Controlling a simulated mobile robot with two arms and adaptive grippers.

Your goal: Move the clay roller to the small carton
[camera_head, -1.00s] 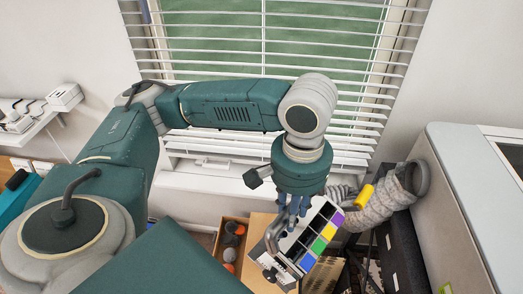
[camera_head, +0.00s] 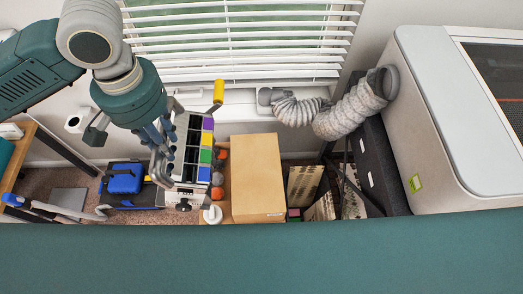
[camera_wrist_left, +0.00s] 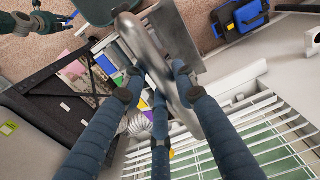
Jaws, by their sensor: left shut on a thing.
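My left gripper (camera_head: 168,150) is shut on a metal device with a row of coloured squares and black slots, which I take to be the clay roller (camera_head: 188,180). It is held up, tilted, in front of the window sill; a yellow-ended rod (camera_head: 218,92) shows at its upper right. In the left wrist view a shiny curved metal bar (camera_wrist_left: 150,55) lies between my fingers. A flat-topped brown carton (camera_head: 257,175) stands just right of the roller. Another carton with grey and orange round things (camera_head: 219,160) is partly hidden. My right gripper seems to show in the left wrist view (camera_wrist_left: 22,20).
A ribbed grey hose (camera_head: 350,108) runs to the large grey machine (camera_head: 450,130) at the right. Patterned sheets (camera_head: 305,185) stand right of the carton. A blue toolbox (camera_head: 125,180) is at the left. White blinds (camera_head: 240,50) are behind.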

